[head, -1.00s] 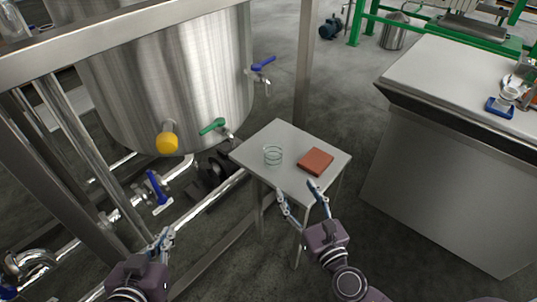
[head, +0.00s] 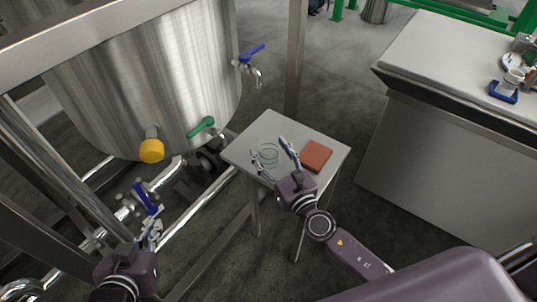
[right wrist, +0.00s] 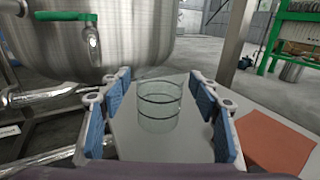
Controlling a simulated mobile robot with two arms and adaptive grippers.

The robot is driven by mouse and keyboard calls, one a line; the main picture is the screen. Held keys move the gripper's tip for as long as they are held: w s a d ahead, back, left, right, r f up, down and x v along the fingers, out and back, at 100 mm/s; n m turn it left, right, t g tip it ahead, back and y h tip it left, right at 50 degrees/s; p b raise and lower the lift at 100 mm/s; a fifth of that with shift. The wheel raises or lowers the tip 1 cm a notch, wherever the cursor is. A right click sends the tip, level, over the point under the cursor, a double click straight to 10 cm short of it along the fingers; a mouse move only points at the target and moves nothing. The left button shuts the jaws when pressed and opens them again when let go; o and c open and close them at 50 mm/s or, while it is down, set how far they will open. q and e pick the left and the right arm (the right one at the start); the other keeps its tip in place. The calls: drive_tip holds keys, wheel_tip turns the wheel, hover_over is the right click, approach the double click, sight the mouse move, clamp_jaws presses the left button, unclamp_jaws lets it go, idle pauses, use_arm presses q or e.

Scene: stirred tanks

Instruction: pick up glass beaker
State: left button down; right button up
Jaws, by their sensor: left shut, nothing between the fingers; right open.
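The clear glass beaker (head: 268,152) stands upright on a small grey table (head: 267,122), below the steel tank. In the right wrist view the beaker (right wrist: 160,107) shows dark rings and stands ahead of my right gripper, between the lines of its two fingers. My right gripper (head: 272,151) is open and empty, with its blue-padded fingers (right wrist: 160,115) spread at the near side of the beaker. I cannot tell whether the fingertips reach beside it. My left gripper (head: 150,232) is shut and empty at the lower left, away from the table.
A reddish-brown block (head: 316,156) lies on the table right of the beaker, and also shows in the right wrist view (right wrist: 275,140). The steel tank (head: 150,75) with a green-handled valve (head: 201,127) stands behind left. A large counter (head: 440,75) stands at right.

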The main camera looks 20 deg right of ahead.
drive_tip(key=shift+w+a, duration=0.1)
drive_tip(key=shift+w, duration=0.6)
drive_tip(key=shift+c, duration=0.7)
drive_tip(key=c, duration=1.1)
drive_tip(key=shift+c, duration=0.2)
